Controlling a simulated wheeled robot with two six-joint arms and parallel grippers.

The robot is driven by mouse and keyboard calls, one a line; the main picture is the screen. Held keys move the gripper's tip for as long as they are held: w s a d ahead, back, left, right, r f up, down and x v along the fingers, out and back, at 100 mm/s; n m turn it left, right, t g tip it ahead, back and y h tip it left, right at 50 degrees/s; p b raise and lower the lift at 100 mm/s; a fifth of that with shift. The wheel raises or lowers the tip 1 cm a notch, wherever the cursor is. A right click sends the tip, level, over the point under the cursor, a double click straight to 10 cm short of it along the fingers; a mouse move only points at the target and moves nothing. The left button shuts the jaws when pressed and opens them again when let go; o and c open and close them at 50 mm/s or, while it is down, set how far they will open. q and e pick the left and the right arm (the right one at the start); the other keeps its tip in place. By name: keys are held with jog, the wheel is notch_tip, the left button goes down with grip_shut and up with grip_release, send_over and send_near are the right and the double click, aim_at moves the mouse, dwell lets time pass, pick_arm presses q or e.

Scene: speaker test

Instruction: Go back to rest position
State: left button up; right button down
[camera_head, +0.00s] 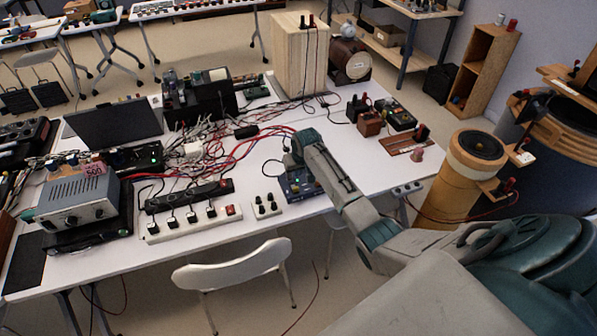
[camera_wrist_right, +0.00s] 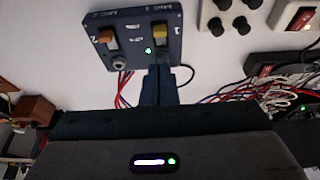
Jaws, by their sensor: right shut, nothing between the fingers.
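My right arm reaches in from the lower right in the head view, over the white table (camera_head: 262,225). My right gripper (camera_wrist_right: 160,72) is shut and empty in the right wrist view. Its fingertips are close to the front edge of a small blue box (camera_wrist_right: 132,48); I cannot tell whether they touch it. The box has a yellow switch marked 1, an orange switch marked 2 and a lit green light. It also shows in the head view (camera_head: 298,190), partly hidden under my wrist. My left gripper is not in view.
A black power strip (camera_head: 190,196), a white switch strip (camera_head: 190,222) and tangled cables lie left of my arm. A tall wooden box (camera_head: 298,62) stands behind it. A cylindrical speaker (camera_head: 462,185) stands at the right. A white chair (camera_head: 232,268) is in front.

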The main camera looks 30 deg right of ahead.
dwell(0.3)
jog(key=s+a+f+n, duration=0.1)
jog(key=s+a, duration=0.4)
jog(key=s, duration=0.5)
jog(key=s+a+f+n, duration=0.2)
jog(key=s+a, duration=0.3)
jog(key=s, duration=0.5)
jog(key=s+a+r, duration=0.3)
jog(key=s+r, duration=0.2)
jog(key=s, duration=0.6)
jog(key=s+a+r, duration=0.3)
jog(key=s+r, duration=0.2)
jog(key=s, duration=0.6)
notch_tip(320, 180, down, 35)
jog(key=d+g+b, duration=0.1)
jog(key=d+b, duration=0.2)
jog(key=b, duration=0.3)
jog(key=s+f+b, duration=0.3)
jog(key=s+f, duration=0.6)
jog(key=f, duration=0.4)
jog(key=s+d+f+g+b, duration=0.1)
jog(key=s+f+b, duration=0.2)
jog(key=s+f, duration=0.7)
notch_tip(320, 180, down, 4)
jog(key=shift+r+g, duration=0.1)
jog(key=shift+g, duration=0.2)
